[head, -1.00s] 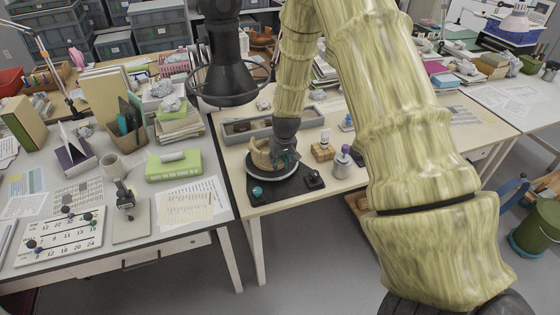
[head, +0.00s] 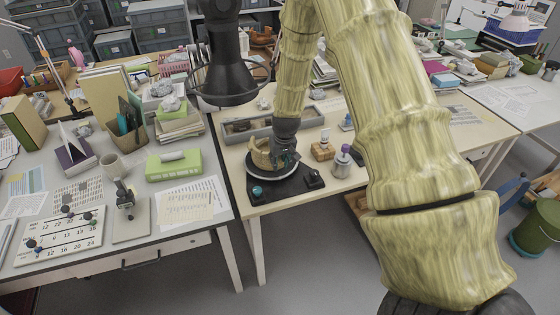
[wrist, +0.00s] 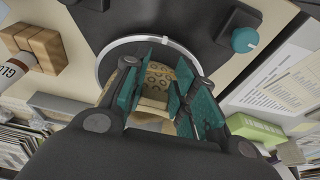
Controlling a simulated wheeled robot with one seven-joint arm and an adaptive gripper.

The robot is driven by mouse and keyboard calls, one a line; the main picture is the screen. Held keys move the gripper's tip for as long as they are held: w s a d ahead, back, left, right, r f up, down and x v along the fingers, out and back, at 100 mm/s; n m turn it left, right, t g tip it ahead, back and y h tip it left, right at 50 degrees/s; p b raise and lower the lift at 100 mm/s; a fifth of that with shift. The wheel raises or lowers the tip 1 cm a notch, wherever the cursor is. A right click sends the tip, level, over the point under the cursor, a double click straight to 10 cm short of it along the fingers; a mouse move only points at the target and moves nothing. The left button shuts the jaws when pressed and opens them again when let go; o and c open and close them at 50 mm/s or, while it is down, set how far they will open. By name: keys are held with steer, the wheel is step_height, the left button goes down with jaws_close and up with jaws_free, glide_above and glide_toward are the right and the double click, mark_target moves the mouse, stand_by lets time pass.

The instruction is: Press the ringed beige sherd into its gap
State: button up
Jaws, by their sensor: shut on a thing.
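The ringed beige sherd (wrist: 160,78) shows in the wrist view between the two teal finger pads of my gripper (wrist: 160,90), which is shut on it. Dark ring marks cover its face. In the head view my gripper (head: 285,158) is over the turntable, at the right side of the beige pot (head: 260,154). The pot stands on the round turntable (head: 262,178) with a pale rim. The gap and the sherd's contact with the pot are hidden by the fingers.
A dark mat with a teal knob (head: 257,190) lies in front of the turntable. A grey tray (head: 240,131) lies behind. A green box (head: 173,166) sits on the left desk.

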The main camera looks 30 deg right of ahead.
steer(key=o, duration=1)
steer(key=shift+o, duration=0.2)
steer(key=shift+r, duration=0.1)
steer(key=v, duration=1.1)
steer(key=shift+r, duration=0.35)
steer(key=shift+s, duration=0.1)
steer(key=s+a+f+g, duration=0.1)
steer(key=s+a+f, duration=0.25)
steer(key=f, duration=0.25)
steer(key=s+a+f, duration=0.2)
steer(key=s+f, duration=0.2)
steer(key=f, duration=0.3)
steer(key=s+a+f, duration=0.4)
steer(key=s+f, duration=0.1)
steer(key=s, duration=0.5)
steer(key=s+a+f+n+g, duration=0.1)
steer(key=s+a+f, duration=0.4)
steer(key=s, duration=0.5)
steer(key=s+a+f+n+g, duration=0.1)
steer(key=s+a+f, duration=0.4)
steer(key=s, duration=0.6)
steer(key=shift+a+f+y, duration=0.2)
steer(key=shift+f+y, duration=0.2)
steer(key=shift+f, duration=0.45)
